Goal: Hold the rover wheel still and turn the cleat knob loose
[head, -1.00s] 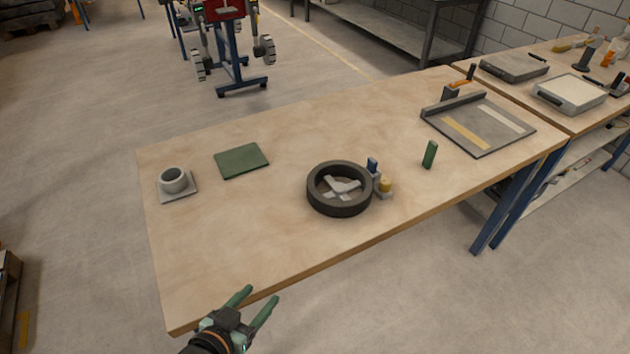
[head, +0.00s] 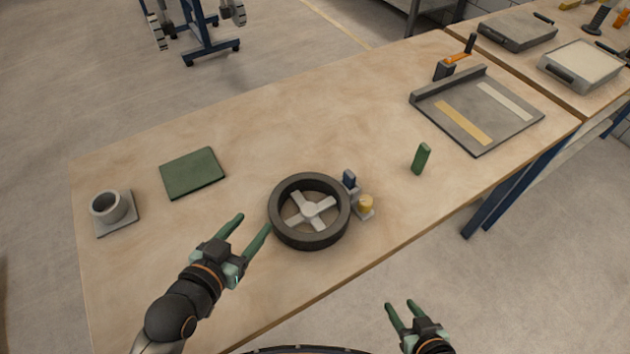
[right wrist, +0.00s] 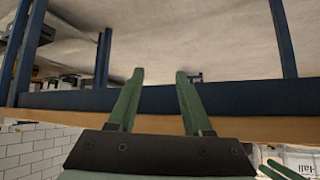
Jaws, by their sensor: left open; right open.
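The rover wheel (head: 279,228) is a dark ring with a light grey four-armed hub, lying flat on the wooden table. My right gripper (head: 400,305) is open and empty, off the table's front edge, below the knob in the picture. The right wrist view shows its two green fingers (right wrist: 158,85) apart with nothing between them.
A green block (head: 421,158) stands right of the fixture. A grey tray (head: 478,145) with two strips lies further right. A green mat (head: 192,172) and a grey cup on a square base (head: 127,222) are at the left.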

